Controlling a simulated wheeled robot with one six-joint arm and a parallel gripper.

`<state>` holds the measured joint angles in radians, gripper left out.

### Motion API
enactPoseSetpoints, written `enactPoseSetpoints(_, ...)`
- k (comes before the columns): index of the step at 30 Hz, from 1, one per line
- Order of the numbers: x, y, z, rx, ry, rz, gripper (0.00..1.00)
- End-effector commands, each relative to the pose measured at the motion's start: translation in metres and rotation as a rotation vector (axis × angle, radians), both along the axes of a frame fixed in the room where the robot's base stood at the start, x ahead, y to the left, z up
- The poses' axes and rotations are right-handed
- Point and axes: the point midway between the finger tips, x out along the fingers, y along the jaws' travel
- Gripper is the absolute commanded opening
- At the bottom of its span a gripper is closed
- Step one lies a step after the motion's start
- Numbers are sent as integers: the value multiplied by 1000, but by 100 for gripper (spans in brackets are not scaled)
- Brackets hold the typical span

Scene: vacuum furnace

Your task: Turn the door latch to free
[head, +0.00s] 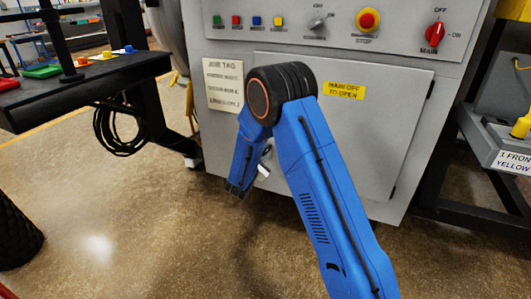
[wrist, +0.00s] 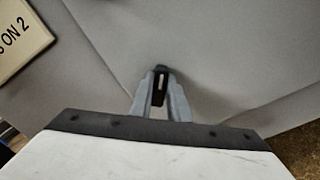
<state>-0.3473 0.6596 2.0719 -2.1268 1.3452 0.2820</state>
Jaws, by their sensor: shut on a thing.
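The grey cabinet door (head: 372,135) carries a yellow label reading "MAIN OFF TO OPEN" (head: 344,91) and looks closed. The door latch (wrist: 161,71) is a small dark knob with a white mark in the wrist view, the mark close to upright in the picture. My gripper (wrist: 160,92) has its two grey fingers closed around the latch, one on each side. In the head view my blue arm hides the latch and the fingers.
Above the door is a panel with a red main switch (head: 435,34), its handle roughly upright, and a red stop button (head: 367,19). A paper tag (head: 223,84) is left of the door. A dark bench (head: 85,90) stands left and a shelf (head: 500,150) right.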

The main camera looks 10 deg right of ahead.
Motion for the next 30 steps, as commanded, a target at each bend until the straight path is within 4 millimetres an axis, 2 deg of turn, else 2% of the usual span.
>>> enactPoseSetpoints(18, -2, -2, -3, 447, -326, -1, 0)
enactPoseSetpoints(30, -2, -3, -4, 606, -441, -2, 0)
